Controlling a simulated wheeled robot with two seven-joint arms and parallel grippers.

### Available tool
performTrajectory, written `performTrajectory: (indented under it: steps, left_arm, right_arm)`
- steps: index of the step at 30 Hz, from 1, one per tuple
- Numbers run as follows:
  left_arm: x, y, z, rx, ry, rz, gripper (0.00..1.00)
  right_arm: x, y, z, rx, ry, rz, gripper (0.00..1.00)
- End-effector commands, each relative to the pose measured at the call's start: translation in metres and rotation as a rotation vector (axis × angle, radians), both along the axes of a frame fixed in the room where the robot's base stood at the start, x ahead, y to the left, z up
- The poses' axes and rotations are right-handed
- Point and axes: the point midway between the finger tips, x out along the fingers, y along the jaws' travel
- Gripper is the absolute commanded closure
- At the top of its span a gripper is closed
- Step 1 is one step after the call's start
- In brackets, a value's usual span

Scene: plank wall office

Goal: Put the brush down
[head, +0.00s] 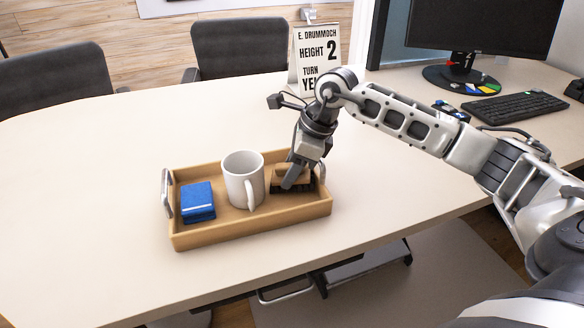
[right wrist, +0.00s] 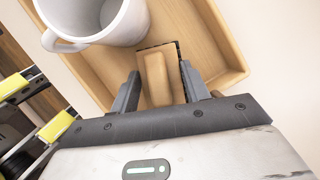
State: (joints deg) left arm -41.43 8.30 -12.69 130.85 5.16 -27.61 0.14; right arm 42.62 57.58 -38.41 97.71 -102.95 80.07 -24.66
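The brush (right wrist: 157,78) has a tan wooden top with a raised grip and dark bristles. It is in the right part of the wooden tray (head: 205,238), and it also shows in the head view (head: 307,184), partly hidden by my gripper. My right gripper (head: 289,186) points down over it. The brush looks level and low in the tray; whether the bristles bear on the tray floor is hard to tell. My left gripper is out of view.
A white mug (head: 241,180) stands mid-tray, left of the brush. A blue folded cloth or box (head: 197,202) lies at the tray's left. A sign (head: 304,50) stands behind; a monitor (head: 480,28) and keyboard (head: 515,107) are at right. The table's left is clear.

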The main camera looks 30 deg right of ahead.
Motion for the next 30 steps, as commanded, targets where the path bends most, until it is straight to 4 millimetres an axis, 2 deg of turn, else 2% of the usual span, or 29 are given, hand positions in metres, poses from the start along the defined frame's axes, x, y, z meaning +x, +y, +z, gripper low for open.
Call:
performTrajectory:
  steps: [1,2,14,17,30]
  left_arm:
    - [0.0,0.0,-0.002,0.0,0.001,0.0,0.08]
    - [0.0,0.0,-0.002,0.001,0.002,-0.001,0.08]
    - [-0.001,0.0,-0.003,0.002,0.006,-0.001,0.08]
    - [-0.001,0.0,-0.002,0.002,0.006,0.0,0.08]
    - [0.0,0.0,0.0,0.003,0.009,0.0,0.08]
  right_arm:
    - [-0.003,-0.002,-0.009,-0.007,0.02,-0.002,0.41]
    - [-0.003,-0.001,-0.008,-0.006,0.02,-0.002,0.33]
    - [-0.002,-0.002,-0.001,-0.004,0.01,-0.002,0.33]
    - [-0.005,-0.005,0.011,-0.004,0.006,-0.001,0.33]
    - [-0.026,-0.031,0.091,-0.004,0.006,-0.002,0.33]
